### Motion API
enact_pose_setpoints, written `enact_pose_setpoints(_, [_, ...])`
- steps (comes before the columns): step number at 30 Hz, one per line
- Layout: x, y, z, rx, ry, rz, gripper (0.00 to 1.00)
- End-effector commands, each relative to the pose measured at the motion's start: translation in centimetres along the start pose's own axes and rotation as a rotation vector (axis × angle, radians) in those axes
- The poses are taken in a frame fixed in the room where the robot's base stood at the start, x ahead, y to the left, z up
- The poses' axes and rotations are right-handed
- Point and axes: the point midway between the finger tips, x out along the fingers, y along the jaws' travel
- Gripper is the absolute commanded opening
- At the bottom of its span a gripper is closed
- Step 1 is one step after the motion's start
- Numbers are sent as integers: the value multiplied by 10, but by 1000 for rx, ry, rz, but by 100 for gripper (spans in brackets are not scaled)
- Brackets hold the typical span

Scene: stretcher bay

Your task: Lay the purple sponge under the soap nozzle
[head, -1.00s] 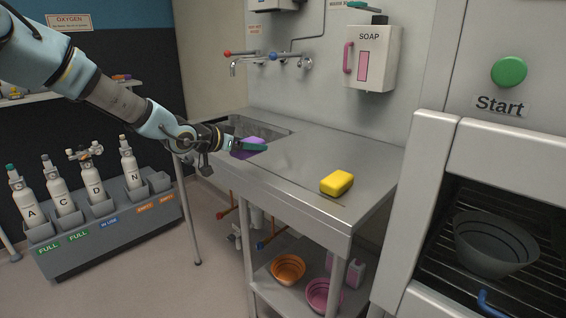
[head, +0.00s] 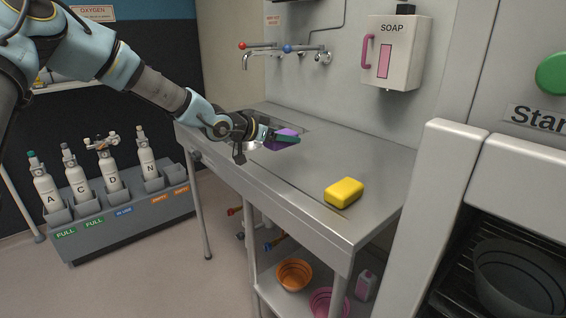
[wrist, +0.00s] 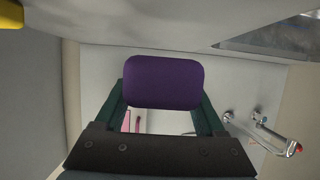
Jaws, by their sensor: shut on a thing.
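The purple sponge (head: 281,141) is between the jaws of my gripper (head: 285,138), held above the steel counter near the sink. In the wrist view the sponge (wrist: 164,82) sits squarely between the two green fingers of my gripper (wrist: 163,95), which are shut on it. The soap dispenser (head: 392,52), a white wall box marked SOAP with a pink handle and pink window, hangs to the right of the sponge above the counter's back edge.
A yellow sponge (head: 343,193) lies on the counter (head: 310,175) near its front right. Wall taps (head: 290,52) stand out over the sink. A washer with an open front (head: 520,250) borders the counter on the right. The counter's middle is clear.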

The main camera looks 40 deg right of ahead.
Motion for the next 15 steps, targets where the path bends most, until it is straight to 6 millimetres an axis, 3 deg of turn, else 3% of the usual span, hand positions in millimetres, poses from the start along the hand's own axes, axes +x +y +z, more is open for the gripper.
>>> enact_pose_setpoints(15, [23,1,54,-3,-1,2,18])
